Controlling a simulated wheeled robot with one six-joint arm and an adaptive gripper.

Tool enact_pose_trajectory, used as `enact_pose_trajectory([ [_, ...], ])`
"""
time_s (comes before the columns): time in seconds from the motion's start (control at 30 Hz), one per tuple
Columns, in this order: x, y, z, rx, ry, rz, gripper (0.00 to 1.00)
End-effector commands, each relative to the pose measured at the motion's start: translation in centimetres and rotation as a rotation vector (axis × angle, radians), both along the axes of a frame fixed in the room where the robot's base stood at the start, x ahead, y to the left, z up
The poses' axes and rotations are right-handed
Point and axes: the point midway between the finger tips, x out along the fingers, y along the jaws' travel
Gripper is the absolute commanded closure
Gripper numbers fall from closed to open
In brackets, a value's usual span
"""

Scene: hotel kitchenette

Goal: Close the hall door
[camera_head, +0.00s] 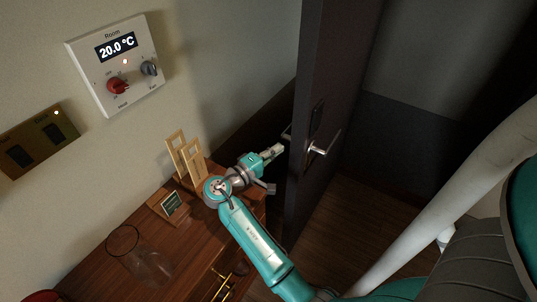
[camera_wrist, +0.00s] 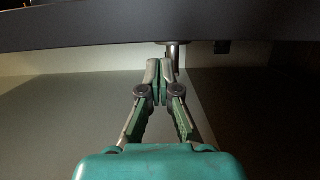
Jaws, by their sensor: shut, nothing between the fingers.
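The hall door (camera_head: 335,75) is a tall dark panel that stands open in the head view, with dark space to its right. A metal lever handle (camera_head: 319,150) is on its right-hand face. My gripper (camera_head: 277,151) is shut and empty, just left of the door. In the wrist view my gripper (camera_wrist: 160,68) has its fingertips together below a dark band, probably the door (camera_wrist: 100,32). A metal post (camera_wrist: 173,52), perhaps part of a handle, is right beside the fingertips; I cannot tell whether they touch.
A wooden cabinet (camera_head: 180,238) with a clear glass (camera_head: 150,265), a small sign (camera_head: 172,205) and a wooden rack (camera_head: 186,158) stands below my arm. A thermostat (camera_head: 117,62) and a brass switch plate (camera_head: 37,143) are on the left wall. Floor (camera_head: 350,225) shows right of the door.

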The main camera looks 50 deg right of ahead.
Motion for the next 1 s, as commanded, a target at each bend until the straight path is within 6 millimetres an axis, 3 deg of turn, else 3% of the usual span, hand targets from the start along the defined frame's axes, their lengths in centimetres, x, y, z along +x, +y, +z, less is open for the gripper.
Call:
enact_pose_trajectory([
  [0.1,-0.4,-2.0,0.0,0.000,0.000,-0.003,1.00],
  [0.33,-0.7,-4.3,0.0,0.000,0.000,-0.001,1.00],
  [1.0,-1.6,-4.7,0.0,0.000,0.001,0.021,1.00],
])
